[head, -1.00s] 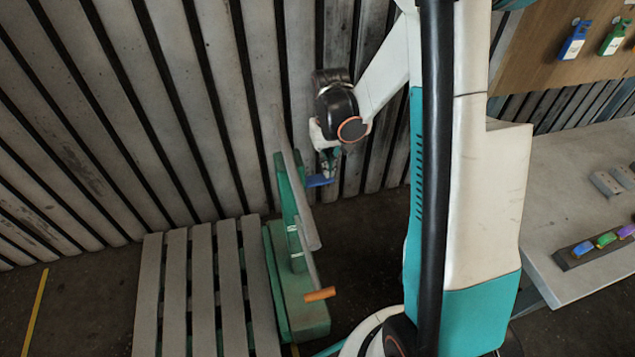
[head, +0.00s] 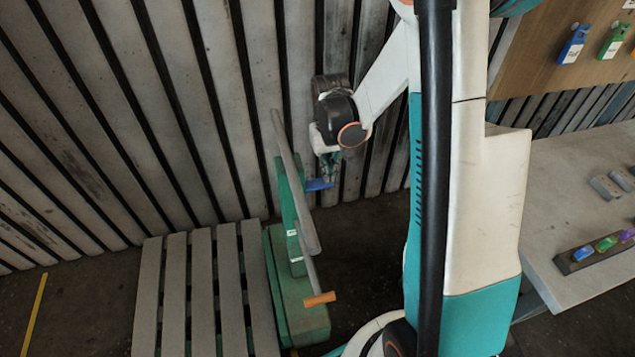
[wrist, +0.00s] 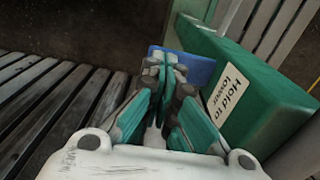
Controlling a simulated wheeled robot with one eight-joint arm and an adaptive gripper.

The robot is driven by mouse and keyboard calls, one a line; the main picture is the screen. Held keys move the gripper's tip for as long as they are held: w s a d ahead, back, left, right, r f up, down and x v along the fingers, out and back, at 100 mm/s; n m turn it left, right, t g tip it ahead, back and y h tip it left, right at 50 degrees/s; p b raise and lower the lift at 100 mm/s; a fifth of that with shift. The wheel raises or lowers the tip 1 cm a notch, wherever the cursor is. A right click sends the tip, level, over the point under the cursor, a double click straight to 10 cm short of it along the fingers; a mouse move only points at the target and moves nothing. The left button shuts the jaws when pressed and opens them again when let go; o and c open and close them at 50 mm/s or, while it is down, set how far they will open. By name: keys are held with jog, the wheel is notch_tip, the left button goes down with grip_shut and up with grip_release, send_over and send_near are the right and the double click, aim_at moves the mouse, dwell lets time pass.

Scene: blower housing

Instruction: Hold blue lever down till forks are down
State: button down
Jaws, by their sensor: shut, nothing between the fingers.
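The blue lever (head: 319,185) juts from the right side of the green post (head: 291,212). In the wrist view the lever (wrist: 196,67) is a flat blue plate beside a green face with a white label (wrist: 230,92) reading "Hold to lower". My gripper (head: 329,180) is shut and empty, pointing down at the lever. In the wrist view its fingertips (wrist: 165,62) overlap the lever and hide part of it; they appear to touch it. A long grey bar (head: 292,165) slants along the post. I cannot make out the forks for certain.
A grey slatted pallet (head: 204,285) lies left of the green base (head: 300,308). An orange-ended handle (head: 319,299) sticks out low on the right. A slatted wall (head: 150,110) stands behind. A bench (head: 570,220) with small coloured parts is at the right.

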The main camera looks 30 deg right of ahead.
dwell(0.3)
notch_tip(320, 180, down, 4)
jog(key=b, duration=0.3)
jog(key=shift+f+b, duration=0.2)
jog(key=shift+b, duration=0.15)
jog(key=shift+r, duration=0.2)
dwell(0.8)
notch_tip(320, 180, up, 4)
jog(key=p, duration=0.3)
jog(key=shift+r, duration=0.1)
